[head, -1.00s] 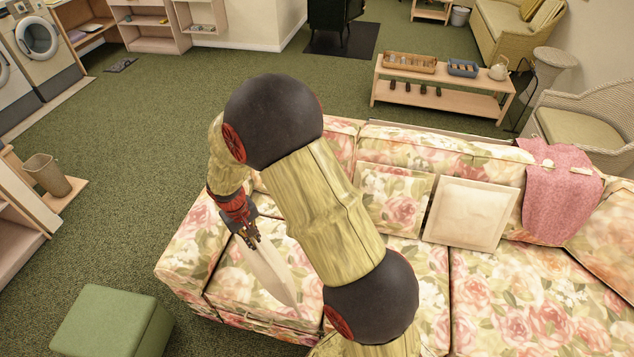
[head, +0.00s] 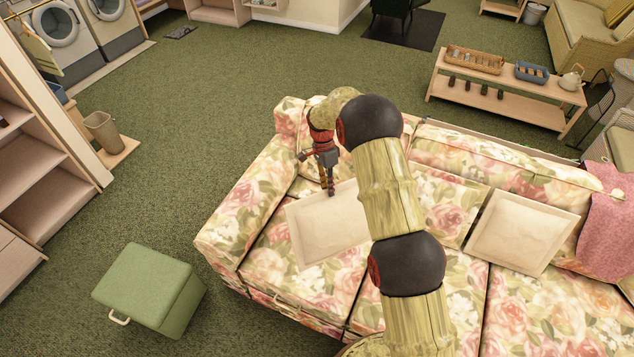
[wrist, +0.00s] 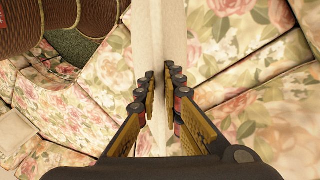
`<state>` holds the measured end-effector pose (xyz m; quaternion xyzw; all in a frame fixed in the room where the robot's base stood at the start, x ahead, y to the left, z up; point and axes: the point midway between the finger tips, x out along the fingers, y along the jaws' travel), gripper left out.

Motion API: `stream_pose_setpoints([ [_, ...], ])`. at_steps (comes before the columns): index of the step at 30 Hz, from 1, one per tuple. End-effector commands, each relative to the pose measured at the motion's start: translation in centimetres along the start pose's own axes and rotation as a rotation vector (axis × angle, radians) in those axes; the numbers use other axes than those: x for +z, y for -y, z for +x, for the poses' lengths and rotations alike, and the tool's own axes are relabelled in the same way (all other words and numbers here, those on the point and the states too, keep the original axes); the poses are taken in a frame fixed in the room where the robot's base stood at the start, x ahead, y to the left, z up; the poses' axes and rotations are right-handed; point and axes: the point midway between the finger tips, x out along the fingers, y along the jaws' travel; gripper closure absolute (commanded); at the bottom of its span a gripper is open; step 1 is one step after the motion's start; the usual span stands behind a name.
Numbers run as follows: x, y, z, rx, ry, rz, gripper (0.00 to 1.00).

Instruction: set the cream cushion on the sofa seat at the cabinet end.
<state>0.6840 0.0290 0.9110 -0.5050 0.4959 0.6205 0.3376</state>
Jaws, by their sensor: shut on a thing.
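My gripper (head: 330,190) is shut on the top edge of a cream cushion (head: 325,230), over the left seat of the floral sofa (head: 265,265). The cushion's broad face shows in the head view; I cannot tell if its lower edge touches the seat. In the wrist view the cushion (wrist: 158,50) is seen edge-on between the fingers (wrist: 160,80), with floral fabric on both sides. A second cream cushion (head: 522,232) leans against the sofa back to the right. My arm hides part of the sofa's middle.
A green stool (head: 145,285) stands left of the sofa. An open shelf cabinet (head: 45,165) and a waste bin (head: 103,132) are at far left. A low table (head: 500,95) stands behind the sofa, and a pink throw (head: 610,235) hangs over its back.

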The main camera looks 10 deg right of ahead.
Motion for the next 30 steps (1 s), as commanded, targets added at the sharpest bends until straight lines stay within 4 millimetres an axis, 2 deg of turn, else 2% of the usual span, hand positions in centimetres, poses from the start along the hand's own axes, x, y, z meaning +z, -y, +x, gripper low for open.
stream_pose_setpoints([
  [6, 0.2, 3.7, 0.7, 0.05, 0.106, 0.34, 1.0],
  [15, 1.1, 7.2, 1.6, 0.107, 0.254, 0.732, 1.0],
  [23, 1.5, 8.1, 2.4, 0.121, 0.297, 0.838, 1.0],
  [30, 1.5, 8.7, 5.0, 0.123, 0.296, 0.836, 1.0],
])
